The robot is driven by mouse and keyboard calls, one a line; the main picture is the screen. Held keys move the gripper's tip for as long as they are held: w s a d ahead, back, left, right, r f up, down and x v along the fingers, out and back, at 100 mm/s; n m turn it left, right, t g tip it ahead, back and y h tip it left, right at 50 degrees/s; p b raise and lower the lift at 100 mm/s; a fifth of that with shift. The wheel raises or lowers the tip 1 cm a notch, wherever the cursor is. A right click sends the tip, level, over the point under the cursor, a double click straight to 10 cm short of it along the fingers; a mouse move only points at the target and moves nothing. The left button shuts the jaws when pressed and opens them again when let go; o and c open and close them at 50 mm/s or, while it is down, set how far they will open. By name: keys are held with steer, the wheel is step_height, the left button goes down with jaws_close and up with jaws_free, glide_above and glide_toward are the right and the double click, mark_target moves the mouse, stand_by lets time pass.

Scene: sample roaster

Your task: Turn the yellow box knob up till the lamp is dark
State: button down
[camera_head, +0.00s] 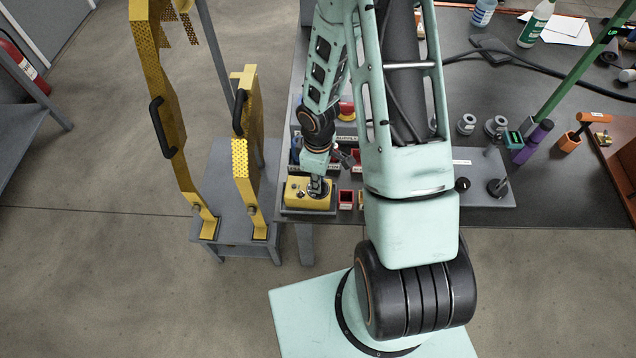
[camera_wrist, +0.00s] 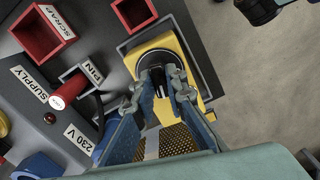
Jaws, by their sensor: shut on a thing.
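The yellow box (camera_head: 298,194) sits in a grey holder at the front left edge of the dark table, and also shows in the wrist view (camera_wrist: 195,72). My gripper (camera_head: 317,188) reaches down onto it from above. In the wrist view my gripper (camera_wrist: 162,88) is shut with its fingertips over the dark round knob area (camera_wrist: 152,60) on the box. The knob itself is mostly hidden between the fingers. I cannot make out the lamp or whether it is lit.
Red bins labelled SCRAP (camera_wrist: 43,34) and another red bin (camera_wrist: 134,12) stand beside the box. A red-handled pin (camera_wrist: 68,92) and a SUPPLY 230 V panel lie to the left in the wrist view. Yellow perforated guards (camera_head: 247,150) stand on a grey stand left of the table.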

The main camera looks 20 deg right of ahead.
steer(key=shift+m+b, duration=0.3)
steer(key=shift+m, duration=0.4)
stand_by(0.4)
steer(key=c, duration=1.9)
jaws_free()
steer(key=shift+c, duration=0.2)
steer(key=shift+r, duration=0.15)
step_height(320, 180, up, 12)
steer(key=shift+s, duration=0.1)
